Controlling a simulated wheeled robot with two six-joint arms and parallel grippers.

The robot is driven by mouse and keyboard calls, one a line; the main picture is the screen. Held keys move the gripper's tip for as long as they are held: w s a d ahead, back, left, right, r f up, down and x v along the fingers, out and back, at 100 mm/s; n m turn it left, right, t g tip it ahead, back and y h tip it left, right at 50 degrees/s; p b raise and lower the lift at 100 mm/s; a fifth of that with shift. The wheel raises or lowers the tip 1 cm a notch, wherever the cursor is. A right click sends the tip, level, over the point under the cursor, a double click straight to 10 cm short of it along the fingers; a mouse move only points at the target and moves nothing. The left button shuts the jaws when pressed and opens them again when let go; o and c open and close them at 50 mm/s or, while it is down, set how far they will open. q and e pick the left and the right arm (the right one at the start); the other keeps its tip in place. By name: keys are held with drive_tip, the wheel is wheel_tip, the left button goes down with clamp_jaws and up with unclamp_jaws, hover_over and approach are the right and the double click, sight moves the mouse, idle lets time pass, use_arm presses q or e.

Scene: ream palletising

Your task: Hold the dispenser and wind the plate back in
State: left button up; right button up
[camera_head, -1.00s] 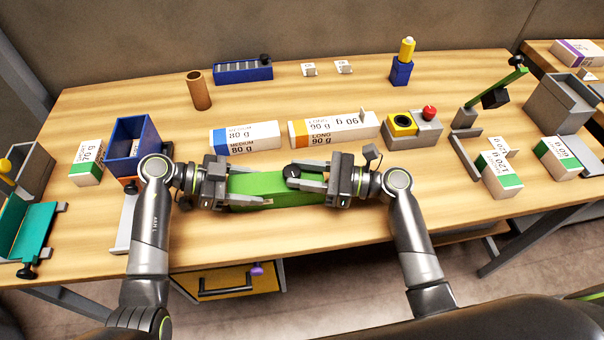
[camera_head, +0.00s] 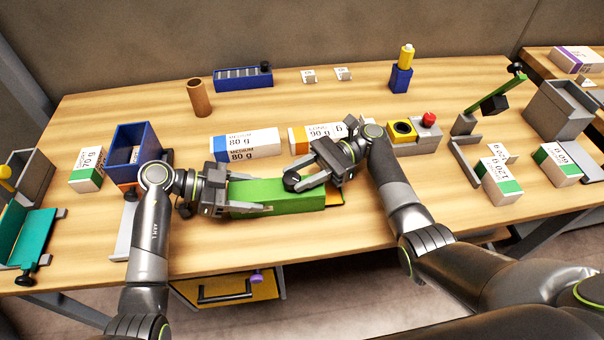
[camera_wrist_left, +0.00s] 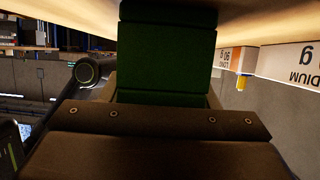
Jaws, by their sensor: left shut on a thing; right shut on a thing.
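The dispenser is a long green box (camera_head: 262,190) lying near the table's front edge. My left gripper (camera_head: 247,193) is shut across its left end, one finger along the front face. In the left wrist view the dispenser (camera_wrist_left: 165,55) fills the upper middle as a dark green block. A round black knob (camera_head: 291,182) sits on the dispenser's top near its right end.
Behind the dispenser lie a blue-marked ream (camera_head: 245,142) and an orange-marked ream (camera_head: 312,137). A box with a red button (camera_head: 429,119) stands right of them. A blue bin (camera_head: 135,142) is at the left.

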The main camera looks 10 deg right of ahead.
drive_tip(key=shift+f+g, duration=0.1)
drive_tip(key=shift+g, duration=0.2)
drive_tip(key=o, duration=1)
wheel_tip(320, 180, up, 10)
drive_tip(key=shift+r, duration=0.1)
